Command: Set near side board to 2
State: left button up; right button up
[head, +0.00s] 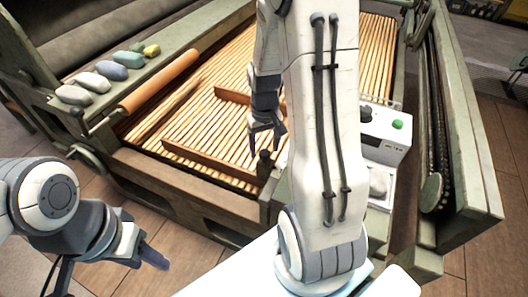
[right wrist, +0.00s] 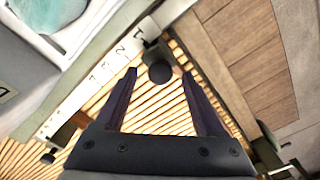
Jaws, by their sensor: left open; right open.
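The near side board (head: 205,163) is a brown wooden strip lying across the slatted apron. A dark knob (head: 264,157) stands at its right end. My right gripper (head: 266,138) is open and points down just above this knob. In the right wrist view the round black knob (right wrist: 160,72) shows between the two spread fingertips (right wrist: 160,78), with gaps on both sides. A white scale strip (right wrist: 101,74) with small printed digits runs beside it; I cannot tell the exact reading. My left gripper (head: 145,250) is open and empty at the lower left, away from the apron.
A second, farther side board (head: 232,96) lies on the slats (head: 190,120). An orange roller (head: 160,80) and several coloured stones (head: 95,82) sit along the left. A white control box (head: 385,133) with a green button (head: 398,124) stands right of my right arm.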

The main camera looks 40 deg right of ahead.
jog(key=shift+f, duration=0.7)
grip_shut()
jog(key=shift+r, duration=0.1)
dwell(0.9)
